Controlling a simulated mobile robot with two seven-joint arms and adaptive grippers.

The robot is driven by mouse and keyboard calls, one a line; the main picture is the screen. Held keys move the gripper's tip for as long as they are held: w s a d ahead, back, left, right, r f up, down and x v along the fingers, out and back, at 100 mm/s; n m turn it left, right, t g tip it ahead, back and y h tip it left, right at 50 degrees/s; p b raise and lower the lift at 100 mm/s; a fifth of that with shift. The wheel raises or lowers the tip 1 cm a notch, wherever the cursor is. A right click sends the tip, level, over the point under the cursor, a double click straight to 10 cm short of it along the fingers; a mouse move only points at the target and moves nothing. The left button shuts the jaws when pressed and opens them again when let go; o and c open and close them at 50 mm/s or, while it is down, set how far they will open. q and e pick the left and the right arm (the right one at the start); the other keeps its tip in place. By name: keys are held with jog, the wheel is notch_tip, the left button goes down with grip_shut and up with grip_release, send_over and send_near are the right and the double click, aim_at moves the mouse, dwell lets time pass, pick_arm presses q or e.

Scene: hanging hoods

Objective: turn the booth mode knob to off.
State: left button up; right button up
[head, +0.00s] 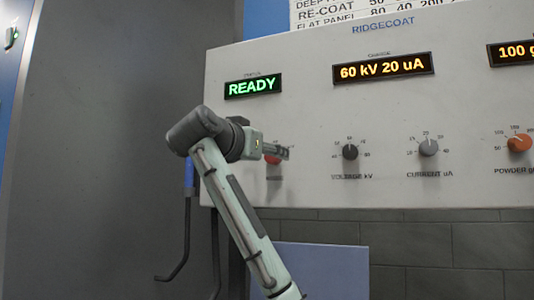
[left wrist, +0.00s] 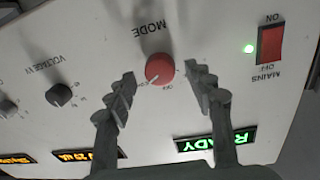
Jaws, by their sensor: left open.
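The red mode knob (left wrist: 160,68) sits on the pale panel under the upside-down MODE label in the left wrist view. Small position marks surround it, one reading OFF, but I cannot tell clearly where its pointer stands. In the head view the knob (head: 273,159) is mostly hidden behind my gripper. My left gripper (head: 283,152) is in front of it. In the left wrist view my left gripper (left wrist: 165,88) is open, with one finger on each side of the knob and visible gaps to both. My right gripper is not in view.
The status display (head: 253,86) reads READY. A black voltage knob (head: 350,152), a grey current knob (head: 429,148) and an orange powder knob (head: 519,142) stand to the right. A red mains switch (left wrist: 271,43) with a lit green lamp (left wrist: 248,48) is near the mode knob.

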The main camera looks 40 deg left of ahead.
pick_arm(q)
jog(key=shift+w, duration=0.15)
jog(key=c, duration=1.2)
jog(key=shift+o, duration=0.2)
